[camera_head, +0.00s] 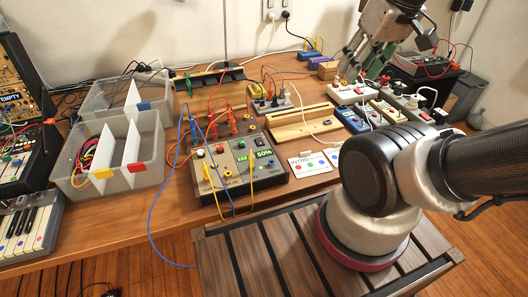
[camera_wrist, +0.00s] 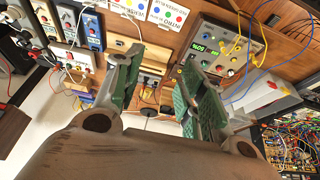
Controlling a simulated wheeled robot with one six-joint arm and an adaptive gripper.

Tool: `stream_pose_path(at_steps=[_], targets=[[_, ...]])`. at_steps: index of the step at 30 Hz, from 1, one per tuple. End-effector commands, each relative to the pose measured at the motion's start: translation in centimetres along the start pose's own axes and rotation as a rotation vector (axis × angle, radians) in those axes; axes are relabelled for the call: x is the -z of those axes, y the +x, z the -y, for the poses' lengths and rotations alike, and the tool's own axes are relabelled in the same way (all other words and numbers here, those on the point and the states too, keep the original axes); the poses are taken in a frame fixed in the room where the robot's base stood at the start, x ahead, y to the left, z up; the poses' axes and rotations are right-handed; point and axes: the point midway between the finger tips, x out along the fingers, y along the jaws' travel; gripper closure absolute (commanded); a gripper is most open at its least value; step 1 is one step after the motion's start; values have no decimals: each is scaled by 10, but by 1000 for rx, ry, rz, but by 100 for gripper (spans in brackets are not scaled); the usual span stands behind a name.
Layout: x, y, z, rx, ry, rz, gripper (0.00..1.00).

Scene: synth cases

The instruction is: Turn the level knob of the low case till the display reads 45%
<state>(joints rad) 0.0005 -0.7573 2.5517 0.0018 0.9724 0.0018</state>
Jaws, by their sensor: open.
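The low grey case (camera_head: 225,178) stands on the table in the middle of the head view. Its lit green display (camera_head: 264,154) reads about 50%. Several small knobs and coloured jacks sit on its top panel; I cannot tell for certain which is the level knob. The case also shows upside down at the upper right of the wrist view (camera_wrist: 250,42), with its display (camera_wrist: 199,48) lit green. My gripper (camera_head: 357,72) is high at the back right of the head view, well away from the case. Its green-padded fingers (camera_wrist: 160,62) are open with nothing between them.
Red and yellow cables rise from the case, and a blue cable (camera_head: 152,222) hangs over the table's front edge. Clear bins (camera_head: 118,185) stand to the left. A wooden rail (camera_head: 300,130), printed cards (camera_head: 310,165) and power strips (camera_head: 352,96) lie to the right.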

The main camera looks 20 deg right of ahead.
Motion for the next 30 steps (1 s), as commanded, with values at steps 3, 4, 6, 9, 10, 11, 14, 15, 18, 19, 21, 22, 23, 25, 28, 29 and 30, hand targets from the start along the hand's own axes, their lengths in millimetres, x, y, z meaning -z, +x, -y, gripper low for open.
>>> stream_pose_path(at_steps=[3, 4, 6, 9, 10, 11, 14, 15, 18, 19, 21, 22, 23, 25, 28, 29, 30], targets=[[0, 0, 0, 0, 0, 0, 60], [0, 0, 0, 0, 0, 0, 60], [0, 0, 0, 0, 0, 0, 60], [1, 1, 4, 7, -18, 4, 60], [2, 5, 7, 13, -32, 18, 60], [2, 9, 11, 18, -49, 38, 60], [6, 31, 27, 37, -118, 136, 60], [10, 41, 35, 44, -153, 184, 60], [22, 69, 62, 59, -244, 296, 60], [27, 78, 71, 61, -267, 323, 60], [36, 100, 94, 63, -310, 380, 60], [40, 110, 104, 62, -324, 403, 60], [43, 121, 115, 60, -336, 423, 60], [50, 148, 141, 53, -356, 464, 60], [55, 188, 180, 36, -362, 505, 60], [56, 200, 190, 30, -358, 513, 60], [57, 216, 204, 23, -349, 519, 60]])
